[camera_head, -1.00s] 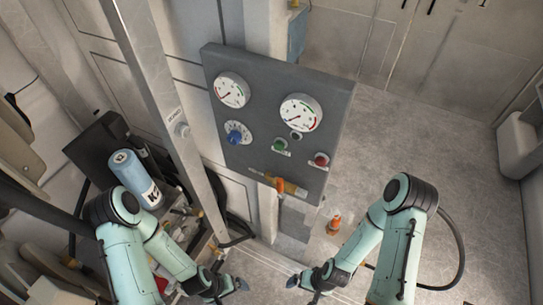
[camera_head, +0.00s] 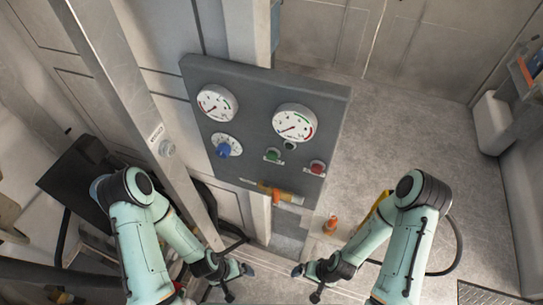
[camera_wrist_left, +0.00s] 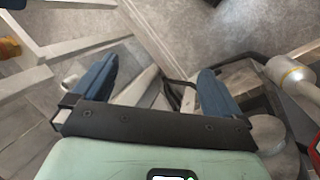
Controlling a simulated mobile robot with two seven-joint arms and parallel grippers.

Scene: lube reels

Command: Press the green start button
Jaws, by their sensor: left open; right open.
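The green button (camera_head: 273,155) sits on the dark grey control panel (camera_head: 245,117), below the right gauge and left of a red button (camera_head: 316,168). My left gripper (camera_head: 246,270) is low in the head view, below the panel and apart from it. In the left wrist view its two blue fingers (camera_wrist_left: 152,85) are spread with nothing between them. My right gripper (camera_head: 298,271) is also low, right of the left one, away from the panel and holding nothing that I can see. The green button is not visible in the left wrist view.
A metal post (camera_head: 128,95) stands left of the panel. An orange bottle (camera_head: 331,224) stands below right. The floor at right is largely clear.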

